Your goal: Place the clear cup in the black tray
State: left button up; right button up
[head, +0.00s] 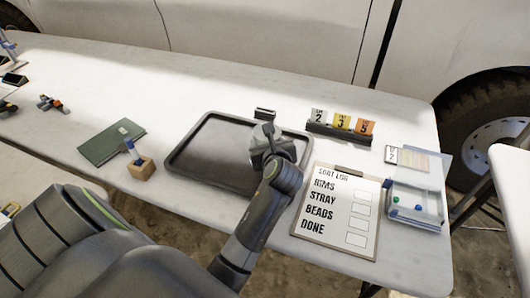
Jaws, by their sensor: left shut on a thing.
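The black tray (213,122) lies flat near the middle of the white table. Its floor looks empty where it shows; my left arm covers its right part. My left gripper (266,136) is over the tray's right end, pointing away from me. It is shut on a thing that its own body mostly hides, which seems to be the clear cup. No cup's outline stands out, and no loose cup shows elsewhere on the table. I cannot tell the gripper's height above the tray. My right gripper is not in view.
A clipboard list (334,211) and a clear bin with beads (415,205) lie right of the tray. Numbered cards (341,124) stand behind it. A small black holder (264,113) is at its back edge. A green book (112,142) and wooden block (141,168) lie left.

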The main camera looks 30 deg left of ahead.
pick_arm(q)
notch_tip(320, 180, down, 4)
jog(key=shift+r+b, duration=0.25)
jog(key=shift+b, duration=0.25)
jog(key=shift+f, duration=0.2)
jog(key=shift+r, duration=0.1)
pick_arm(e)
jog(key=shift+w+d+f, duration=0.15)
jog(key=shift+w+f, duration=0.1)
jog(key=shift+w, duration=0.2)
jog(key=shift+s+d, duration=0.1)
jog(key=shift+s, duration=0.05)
pick_arm(q)
jog(key=o, duration=1)
jog(key=shift+c, duration=0.2)
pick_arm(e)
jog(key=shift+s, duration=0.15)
